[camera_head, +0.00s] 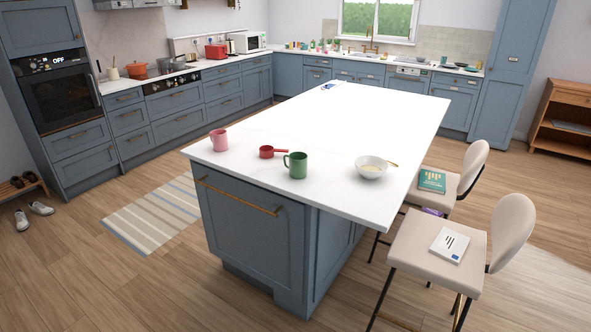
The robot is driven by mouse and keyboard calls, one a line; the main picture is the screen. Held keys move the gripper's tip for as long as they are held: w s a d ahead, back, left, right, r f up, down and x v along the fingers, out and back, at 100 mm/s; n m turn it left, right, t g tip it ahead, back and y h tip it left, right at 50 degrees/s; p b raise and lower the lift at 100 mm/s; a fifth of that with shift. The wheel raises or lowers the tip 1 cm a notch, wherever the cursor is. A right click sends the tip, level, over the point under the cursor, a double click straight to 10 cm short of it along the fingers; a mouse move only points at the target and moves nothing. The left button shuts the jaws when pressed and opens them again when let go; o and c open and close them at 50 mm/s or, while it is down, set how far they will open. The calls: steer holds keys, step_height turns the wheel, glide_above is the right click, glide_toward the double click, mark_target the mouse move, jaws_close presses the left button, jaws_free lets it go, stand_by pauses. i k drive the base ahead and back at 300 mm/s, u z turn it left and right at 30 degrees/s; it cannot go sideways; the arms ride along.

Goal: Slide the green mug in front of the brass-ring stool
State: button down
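The green mug (297,166) stands upright on the white top of the island (330,205), near its front edge, with its handle to the left. Two beige stools with dark legs are at the island's right side. The nearer stool (410,238) shows brass-coloured bars low between its legs and has a white book (449,245) on its seat. The farther stool (473,168) holds a teal book (433,180); its lower part is mostly hidden, so I cannot tell whether it has a brass ring. My gripper is not in view.
A red handled cup (267,152) and a pink mug (218,141) stand left of the green mug. A white bowl (371,170) with a spoon stands to its right. The front right corner of the island top is bare. A striped rug (155,213) lies on the floor at left.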

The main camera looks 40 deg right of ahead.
mark_target(298, 161)
steer(key=z, duration=0.1)
steer(key=i, duration=0.95)
steer(key=u, duration=0.05)
